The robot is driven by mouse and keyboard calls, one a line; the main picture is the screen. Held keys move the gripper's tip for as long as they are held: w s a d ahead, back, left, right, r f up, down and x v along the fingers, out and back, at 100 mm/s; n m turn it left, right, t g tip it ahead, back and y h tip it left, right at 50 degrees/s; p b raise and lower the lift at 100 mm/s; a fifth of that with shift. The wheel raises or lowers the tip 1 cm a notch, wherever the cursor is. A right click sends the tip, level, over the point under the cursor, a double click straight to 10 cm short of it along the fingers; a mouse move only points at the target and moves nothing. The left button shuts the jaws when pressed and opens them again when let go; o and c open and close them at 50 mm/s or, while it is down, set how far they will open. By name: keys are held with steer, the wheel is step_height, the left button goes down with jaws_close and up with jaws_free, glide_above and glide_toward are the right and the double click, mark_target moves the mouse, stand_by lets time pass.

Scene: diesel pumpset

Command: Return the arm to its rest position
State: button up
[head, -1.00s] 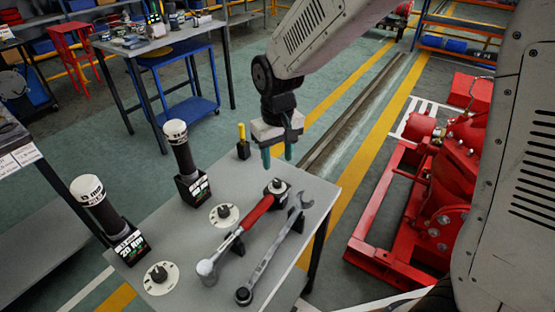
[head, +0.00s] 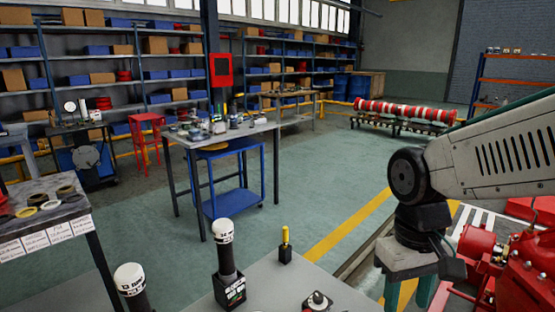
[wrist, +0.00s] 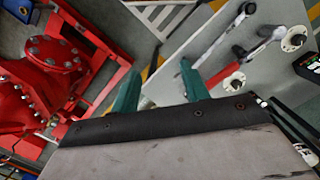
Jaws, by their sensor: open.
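My gripper (head: 407,292) hangs at the right of the head view, fingers pointing down, beyond the right side of the grey tool table (head: 280,283). Its two green fingers are apart with nothing between them; the wrist view shows the same open gripper (wrist: 160,90). My arm link reaches in from the right edge. In the wrist view a combination wrench (wrist: 210,42) and a red-handled torque wrench (wrist: 215,79) lie on the table, apart from the fingers. The head view cuts off most of the tabletop.
Red pump machinery (head: 520,275) stands at the lower right, close to my gripper; it also shows in the wrist view (wrist: 50,75). Black-and-white cylinders (head: 225,260) and a yellow-topped tool (head: 285,243) stand on the table. A workbench (head: 225,133) is farther back. Green floor between is clear.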

steer(key=s+d+r+m+t, duration=0.2)
steer(key=s+d+r, duration=0.3)
steer(key=s, duration=0.3)
steer(key=shift+s+d+t, duration=0.25)
steer(key=shift+d+t, duration=0.1)
steer(key=shift+t, duration=0.05)
